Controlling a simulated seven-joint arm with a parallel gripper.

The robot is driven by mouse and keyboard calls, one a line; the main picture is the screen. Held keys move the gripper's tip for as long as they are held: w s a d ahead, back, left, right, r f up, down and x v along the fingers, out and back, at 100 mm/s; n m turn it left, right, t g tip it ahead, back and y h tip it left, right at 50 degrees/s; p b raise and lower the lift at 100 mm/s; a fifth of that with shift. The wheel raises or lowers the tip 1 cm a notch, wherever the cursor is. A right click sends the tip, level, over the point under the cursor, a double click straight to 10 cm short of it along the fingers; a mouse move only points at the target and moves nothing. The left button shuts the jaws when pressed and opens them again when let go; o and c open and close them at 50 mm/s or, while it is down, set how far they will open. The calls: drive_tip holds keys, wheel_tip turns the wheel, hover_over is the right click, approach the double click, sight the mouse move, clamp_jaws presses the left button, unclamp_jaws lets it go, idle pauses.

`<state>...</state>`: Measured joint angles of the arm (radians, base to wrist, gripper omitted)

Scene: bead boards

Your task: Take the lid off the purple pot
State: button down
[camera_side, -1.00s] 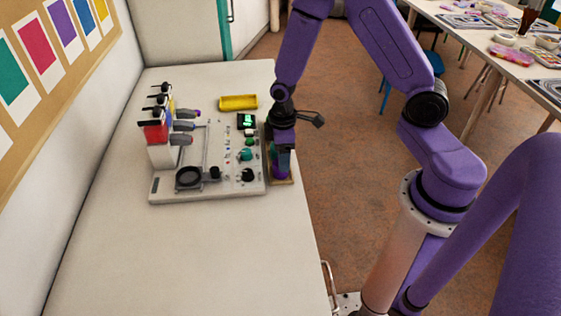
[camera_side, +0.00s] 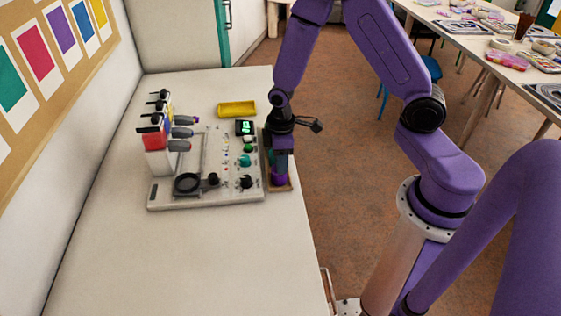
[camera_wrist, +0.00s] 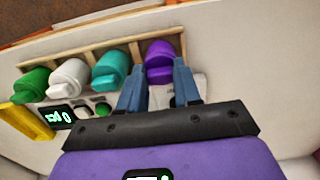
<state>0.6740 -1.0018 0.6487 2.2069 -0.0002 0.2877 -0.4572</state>
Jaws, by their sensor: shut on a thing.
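The purple pot (camera_wrist: 160,50) stands at the end of a row of pots in a wooden rack. In the side view the purple pot (camera_side: 278,179) is at the board's right edge, below my gripper (camera_side: 281,165). In the wrist view my gripper's two blue fingers (camera_wrist: 160,70) reach to either side of the purple lid (camera_wrist: 159,72) and are shut on it. The fingers hide part of the lid. I cannot tell whether there is a gap between lid and pot.
Teal (camera_wrist: 111,68), white (camera_wrist: 68,77) and green (camera_wrist: 33,82) pots stand beside the purple one in the rack (camera_wrist: 140,38). The board (camera_side: 222,192) with knobs and bottles lies left of my gripper. A yellow tray (camera_side: 237,109) lies behind. The front table is clear.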

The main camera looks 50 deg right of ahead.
drive_tip(key=shift+r, duration=0.35)
wheel_tip(320, 180, up, 2)
drive_tip(key=shift+r, duration=0.1)
drive_tip(key=s+r, duration=0.9)
drive_tip(key=s, duration=0.5)
drive_tip(key=shift+d+r, duration=0.2)
drive_tip(key=shift+r, duration=0.1)
